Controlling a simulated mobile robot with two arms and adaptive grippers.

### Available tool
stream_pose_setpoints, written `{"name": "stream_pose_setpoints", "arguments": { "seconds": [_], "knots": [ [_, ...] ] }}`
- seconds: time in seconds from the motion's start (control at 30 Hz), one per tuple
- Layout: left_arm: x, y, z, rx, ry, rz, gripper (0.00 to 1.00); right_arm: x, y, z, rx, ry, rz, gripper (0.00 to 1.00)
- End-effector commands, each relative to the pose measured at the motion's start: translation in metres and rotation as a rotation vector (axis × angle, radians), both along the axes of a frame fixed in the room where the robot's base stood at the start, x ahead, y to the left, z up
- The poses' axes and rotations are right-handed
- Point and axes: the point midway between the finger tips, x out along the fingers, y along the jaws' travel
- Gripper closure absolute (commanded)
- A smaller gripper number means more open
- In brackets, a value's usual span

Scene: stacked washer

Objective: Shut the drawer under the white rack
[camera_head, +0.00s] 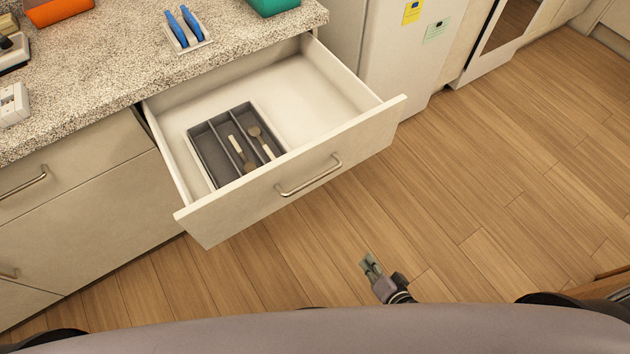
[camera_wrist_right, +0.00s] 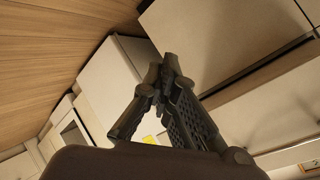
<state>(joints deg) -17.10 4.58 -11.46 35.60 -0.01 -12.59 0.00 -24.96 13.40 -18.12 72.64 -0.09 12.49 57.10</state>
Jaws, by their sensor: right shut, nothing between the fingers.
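The drawer (camera_head: 350,152) under the counter is pulled far out, with a metal bar handle (camera_head: 309,176) on its front. A grey cutlery tray (camera_head: 212,160) with several pieces of cutlery lies inside it. The white rack (camera_head: 187,43) with blue items upright in it stands on the counter above the drawer. My right gripper (camera_head: 368,262) is shut and empty, low in front of the drawer and apart from it. Its dark fingers also show in the right wrist view (camera_wrist_right: 158,75). My left gripper is not in view.
The speckled counter (camera_head: 115,75) also holds an orange item (camera_head: 58,10) and a green item (camera_head: 270,5). A closed drawer (camera_head: 75,178) is left of the open one. A white appliance with notes (camera_head: 395,60) stands to the right. The wood floor (camera_head: 470,190) is clear.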

Motion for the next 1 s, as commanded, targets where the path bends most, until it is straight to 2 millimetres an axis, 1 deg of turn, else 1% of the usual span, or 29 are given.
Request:
{"name": "stream_pose_setpoints", "arguments": {
  "seconds": [0.03, 0.07, 0.1, 0.2, 0.3, 0.33, 0.43, 0.57, 0.67, 0.8, 1.0],
  "knots": [
    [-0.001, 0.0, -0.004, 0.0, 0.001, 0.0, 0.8, 0.015, 0.015, 0.036, 0.142, -0.071, -0.025, 1.0],
    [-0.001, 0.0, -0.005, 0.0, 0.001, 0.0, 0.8, 0.022, 0.023, 0.058, 0.229, -0.105, -0.037, 1.0],
    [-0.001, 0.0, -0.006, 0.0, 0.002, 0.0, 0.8, 0.029, 0.033, 0.085, 0.34, -0.144, -0.048, 1.0],
    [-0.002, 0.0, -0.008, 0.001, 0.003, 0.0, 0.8, 0.036, 0.053, 0.142, 0.574, -0.204, -0.051, 1.0],
    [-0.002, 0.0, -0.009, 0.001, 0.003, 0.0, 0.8, 0.037, 0.063, 0.178, 0.725, -0.23, -0.043, 1.0],
    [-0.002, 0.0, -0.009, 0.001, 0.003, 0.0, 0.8, 0.037, 0.066, 0.186, 0.755, -0.235, -0.04, 1.0],
    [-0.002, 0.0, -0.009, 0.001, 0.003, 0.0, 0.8, 0.04, 0.07, 0.198, 0.807, -0.24, -0.035, 1.0],
    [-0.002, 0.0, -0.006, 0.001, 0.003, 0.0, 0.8, 0.052, 0.077, 0.2, 0.812, -0.243, -0.036, 1.0],
    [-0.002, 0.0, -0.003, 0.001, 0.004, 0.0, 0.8, 0.069, 0.085, 0.2, 0.812, -0.243, -0.037, 1.0],
    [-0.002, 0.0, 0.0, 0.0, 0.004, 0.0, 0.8, 0.096, 0.1, 0.201, 0.81, -0.243, -0.038, 1.0],
    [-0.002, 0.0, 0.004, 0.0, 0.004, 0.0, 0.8, 0.132, 0.12, 0.2, 0.808, -0.242, -0.037, 1.0]
  ]
}}
